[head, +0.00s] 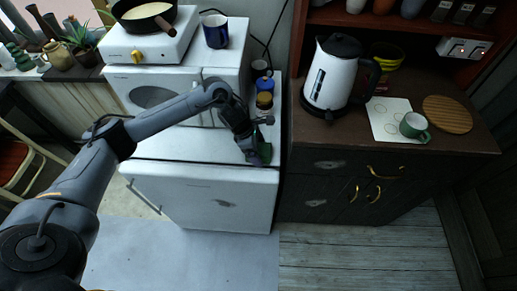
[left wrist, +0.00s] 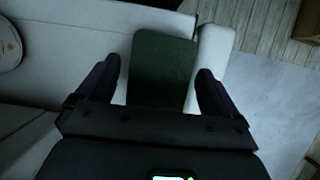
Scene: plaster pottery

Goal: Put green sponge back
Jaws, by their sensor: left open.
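The dark green sponge (head: 265,153) is at the front right edge of the white fridge top (head: 190,152). In the left wrist view the sponge (left wrist: 162,68) is a dark green rounded block between my two fingers, with a gap visible on each side. My left gripper (head: 258,142) is open around the sponge and partly hides it in the head view. Its fingers also show in the left wrist view (left wrist: 158,85). I cannot tell whether the sponge touches the surface or a finger. My right gripper is not in view.
A white microwave (head: 165,90) sits behind the arm. On the brown cabinet are a kettle (head: 333,80), a white mat (head: 385,125), a green mug (head: 414,127) and a round wooden board (head: 447,114).

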